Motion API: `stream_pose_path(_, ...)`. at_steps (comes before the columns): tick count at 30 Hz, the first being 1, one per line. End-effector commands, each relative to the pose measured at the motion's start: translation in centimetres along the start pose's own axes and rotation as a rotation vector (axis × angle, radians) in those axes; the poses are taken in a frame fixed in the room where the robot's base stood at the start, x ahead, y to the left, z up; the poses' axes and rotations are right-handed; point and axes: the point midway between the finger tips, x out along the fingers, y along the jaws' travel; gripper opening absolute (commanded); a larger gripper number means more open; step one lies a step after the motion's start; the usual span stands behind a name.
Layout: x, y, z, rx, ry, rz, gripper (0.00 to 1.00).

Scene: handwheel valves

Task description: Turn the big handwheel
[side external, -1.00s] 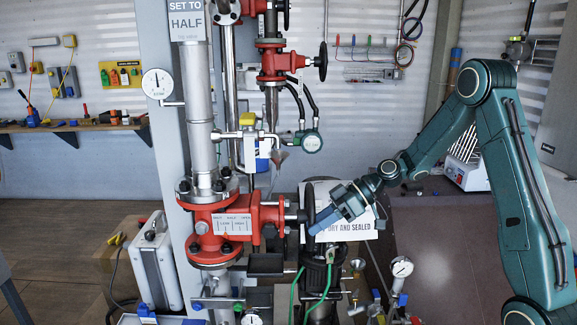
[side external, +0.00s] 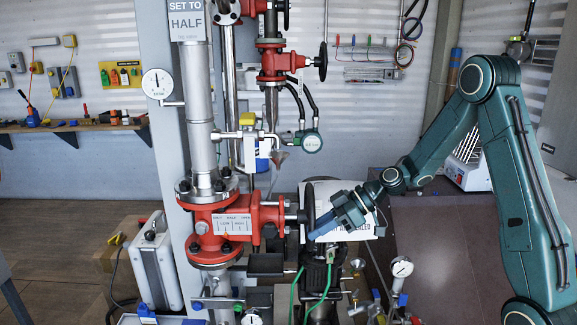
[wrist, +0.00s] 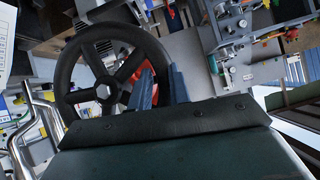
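The big handwheel (wrist: 103,92) is black with spokes and a light hub nut, and it faces me in the wrist view. In the side view the handwheel (side external: 308,197) is nearly edge-on, at the right end of the red valve (side external: 215,222). My gripper (wrist: 160,75) has its two blue fingers apart at the right part of the rim. Dark rim shows in the gap between them; whether they touch it I cannot tell. In the side view the fingers (side external: 322,227) reach the wheel's right side. The valve's SHUT/HALF/OPEN plate (side external: 237,226) has small marks I cannot read exactly.
A sign (side external: 187,20) on the column reads SET TO HALF. A smaller red valve with its own black handwheel (side external: 323,61) is higher up. A white sign (side external: 345,190) stands behind my gripper. Gauges, hoses and green cables (side external: 318,295) crowd below the wheel.

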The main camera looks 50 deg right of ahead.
Motion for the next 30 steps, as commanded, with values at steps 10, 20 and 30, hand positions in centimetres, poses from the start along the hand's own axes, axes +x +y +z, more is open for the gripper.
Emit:
stream_pose_path(10, 0.0, 0.1, 0.1, 0.003, -0.002, -0.001, 0.37)
stream_pose_path(20, -1.3, 0.1, 0.9, 0.006, -0.002, 0.0, 0.37)
stream_pose_path(30, -2.8, 0.0, 1.9, 0.004, -0.002, -0.002, 0.37)
